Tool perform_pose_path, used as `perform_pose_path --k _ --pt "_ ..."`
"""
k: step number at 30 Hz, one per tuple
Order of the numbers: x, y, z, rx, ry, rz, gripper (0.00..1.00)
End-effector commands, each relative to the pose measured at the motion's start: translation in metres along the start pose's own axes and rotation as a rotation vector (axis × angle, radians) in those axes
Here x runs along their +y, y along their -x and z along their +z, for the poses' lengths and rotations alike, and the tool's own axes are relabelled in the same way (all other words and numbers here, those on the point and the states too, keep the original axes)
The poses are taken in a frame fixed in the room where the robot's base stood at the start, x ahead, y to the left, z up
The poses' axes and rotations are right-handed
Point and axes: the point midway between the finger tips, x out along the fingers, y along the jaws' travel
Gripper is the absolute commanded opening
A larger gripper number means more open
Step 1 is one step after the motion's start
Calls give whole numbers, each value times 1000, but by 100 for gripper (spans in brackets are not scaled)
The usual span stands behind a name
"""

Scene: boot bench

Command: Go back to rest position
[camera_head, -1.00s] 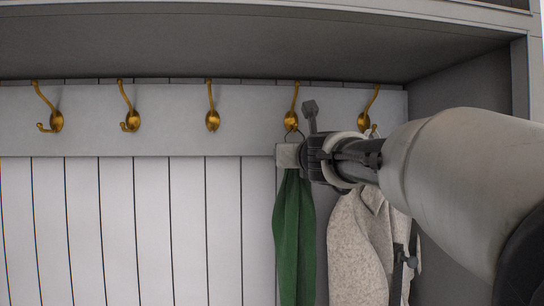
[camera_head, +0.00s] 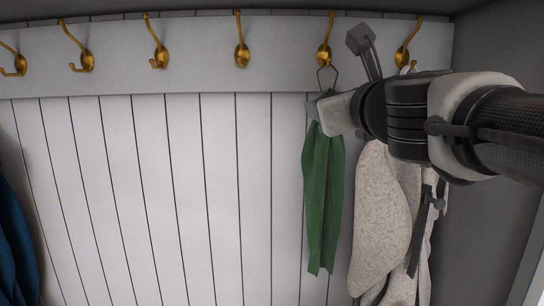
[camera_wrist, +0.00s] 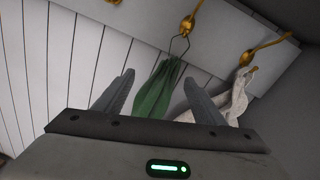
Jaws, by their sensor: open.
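My gripper (camera_head: 332,112) is in front of the hook rail at the right, beside the top of a hanging green cloth (camera_head: 322,200). In the wrist view my gripper (camera_wrist: 166,92) has its two fingers spread apart, with the green cloth (camera_wrist: 158,92) showing beyond and between them. The cloth hangs by a dark loop from a brass hook (camera_head: 324,54); the loop and hook (camera_wrist: 188,24) also show in the wrist view. I cannot tell from the head view whether a finger touches the cloth.
A beige fleecy garment (camera_head: 380,220) hangs right of the cloth, partly behind my arm. Several brass hooks on the white rail (camera_head: 200,72) to the left are bare. A blue item (camera_head: 14,240) hangs at the far left. A grey side wall (camera_head: 490,50) bounds the right.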

Motion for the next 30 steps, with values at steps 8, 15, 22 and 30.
perform_pose_path --k 8,15,22,30 --pt "103 70 -133 42 1362 543 64" --pt "104 158 -264 -27 2190 1127 64" --pt "84 200 -311 -97 2457 1440 64" --pt "82 202 -313 -103 2474 1461 64"
